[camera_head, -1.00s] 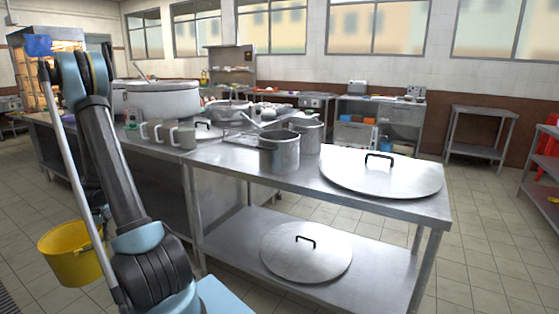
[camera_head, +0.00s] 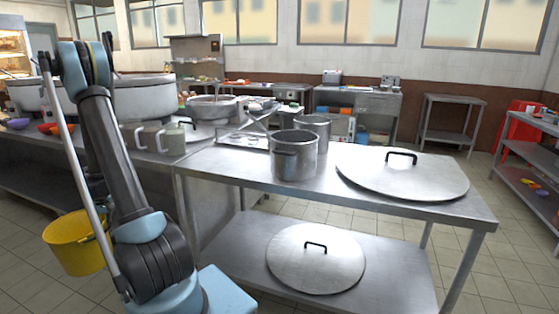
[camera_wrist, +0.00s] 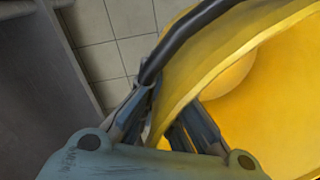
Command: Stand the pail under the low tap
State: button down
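The yellow pail (camera_head: 76,243) hangs at the lower left in the head view, beside my arm and above the tiled floor. It looks roughly upright there. In the wrist view the pail (camera_wrist: 285,110) fills the right side, with its rim and a dark handle close to my gripper (camera_wrist: 163,112). The fingers lie on either side of the pail's rim and look closed on it. The fingertips are partly hidden by the rim. In the head view my gripper is hidden behind the arm. No low tap is recognisable in either view.
Large stockpots (camera_head: 155,98) stand behind at left. Tiled floor (camera_head: 490,262) is open at right.

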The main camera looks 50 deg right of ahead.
jog(key=shift+w+d, duration=0.1)
jog(key=shift+w, duration=0.15)
jog(key=shift+d, duration=0.1)
jog(key=w+d+r+m, duration=0.1)
jog(key=w+d+r, duration=0.25)
jog(key=r, duration=0.35)
jog(key=w+d+r+m, duration=0.1)
jog(key=w+d+r, duration=0.1)
jog(key=d+r, duration=0.35)
jog(key=w+d+r+m, duration=0.1)
jog(key=w+d+r, duration=0.15)
jog(key=r, duration=0.65)
jog(key=s+d+r+m, duration=0.15)
jog(key=d+r, duration=0.35)
jog(key=r, duration=0.6)
jog(key=s+d+r+m, duration=0.15)
jog(key=d+r, duration=0.35)
jog(key=r, duration=0.6)
jog(key=s+d+r+m+h, duration=0.1)
jog(key=s+d+r+m, duration=0.6)
jog(key=s+d+m, duration=0.5)
jog(key=s+d+r+m+h, duration=0.1)
jog(key=s+d+r+m, duration=0.5)
jog(key=s+d+m, duration=0.6)
notch_tip(320, 180, down, 24)
jog(key=s+a+m, duration=0.1)
jog(key=a, duration=0.1)
jog(key=shift+m, duration=0.3)
jog(key=shift+f, duration=0.15)
